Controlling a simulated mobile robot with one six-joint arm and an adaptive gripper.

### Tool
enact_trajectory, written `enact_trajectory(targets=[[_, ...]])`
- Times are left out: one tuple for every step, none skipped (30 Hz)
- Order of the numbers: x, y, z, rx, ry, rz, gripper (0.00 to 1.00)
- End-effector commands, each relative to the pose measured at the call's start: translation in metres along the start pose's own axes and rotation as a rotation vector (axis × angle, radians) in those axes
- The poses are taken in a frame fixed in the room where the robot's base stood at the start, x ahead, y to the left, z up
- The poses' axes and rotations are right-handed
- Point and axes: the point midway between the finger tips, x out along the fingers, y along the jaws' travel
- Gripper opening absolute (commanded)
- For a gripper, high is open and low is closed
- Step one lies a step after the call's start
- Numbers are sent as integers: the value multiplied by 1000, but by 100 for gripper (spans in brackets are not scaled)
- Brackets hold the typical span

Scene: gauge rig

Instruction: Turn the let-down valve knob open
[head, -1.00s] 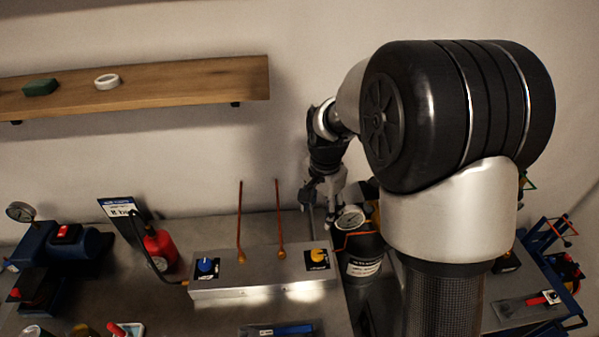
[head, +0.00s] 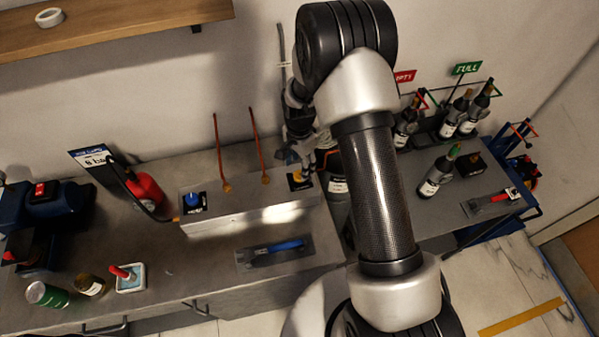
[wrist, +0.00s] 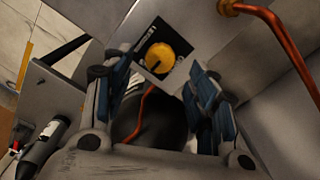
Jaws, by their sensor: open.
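The valve block (head: 255,210) is a grey metal box on the bench with a blue knob (head: 192,200) at its left end and a yellow knob (head: 297,179) at its right end. Labels beside the knobs are too small to read, so I cannot tell which is the let-down valve. In the wrist view the yellow knob (wrist: 158,58) sits on a dark plate, beyond and roughly between my fingertips. My gripper (wrist: 160,85) is open and empty, apart from the knob. In the head view my gripper (head: 304,150) is beside the yellow knob, partly hidden by my arm.
Two thin copper-coloured pipes (head: 258,145) rise from the block left of the yellow knob; one pipe (wrist: 285,45) is close in the wrist view. A blue-handled tool (head: 275,248) lies in front. A wooden shelf (head: 110,22) hangs above.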

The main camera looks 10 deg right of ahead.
Motion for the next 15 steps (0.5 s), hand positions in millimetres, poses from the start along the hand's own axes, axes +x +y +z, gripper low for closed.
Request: enact_trajectory(targets=[[12,0,0,0,-1,2,53],[17,0,0,0,-1,2,53],[23,0,0,0,0,1,53],[27,0,0,0,0,0,53],[31,0,0,0,0,0,53],[35,0,0,0,0,0,53],[38,0,0,0,0,0,53],[40,0,0,0,0,0,53],[43,0,0,0,0,-1,53],[44,0,0,0,1,-1,53],[45,0,0,0,1,-1,53],[46,-1,0,0,1,-2,53],[47,-1,0,0,1,-2,53],[47,-1,0,0,1,-2,53],[47,-1,0,0,1,-2,53]])
